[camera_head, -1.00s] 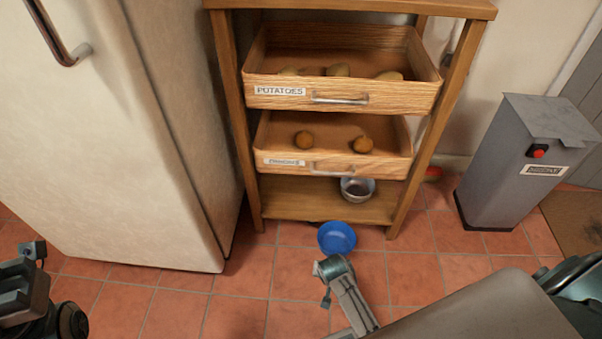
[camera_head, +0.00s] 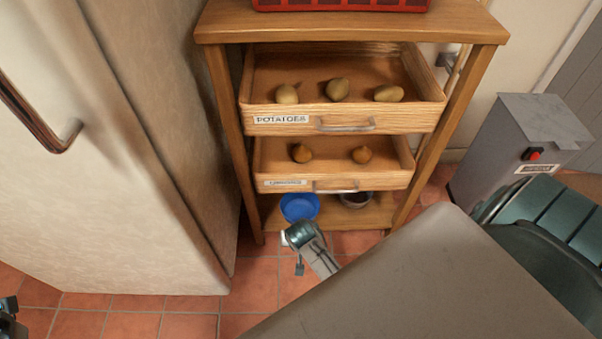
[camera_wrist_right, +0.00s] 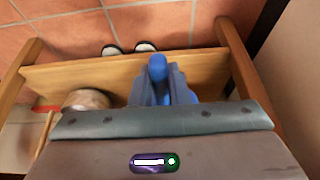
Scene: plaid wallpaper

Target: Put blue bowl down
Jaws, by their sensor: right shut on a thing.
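The blue bowl (camera_head: 299,207) is at the left part of the shelf unit's bottom shelf (camera_head: 340,218), next to a metal bowl (camera_head: 356,199). I cannot tell whether it touches the shelf. My right gripper (camera_head: 296,228) is shut on the blue bowl from the front. In the right wrist view the blue bowl (camera_wrist_right: 158,70) shows edge-on in front of the gripper, over the wooden shelf board (camera_wrist_right: 60,75), and the metal bowl (camera_wrist_right: 86,100) is to its left. My left gripper (camera_head: 10,318) shows only partly at the lower left edge.
Above are a drawer with onions (camera_head: 275,163) and a potato drawer (camera_head: 260,115), both pulled out. Shelf legs flank the bottom shelf.

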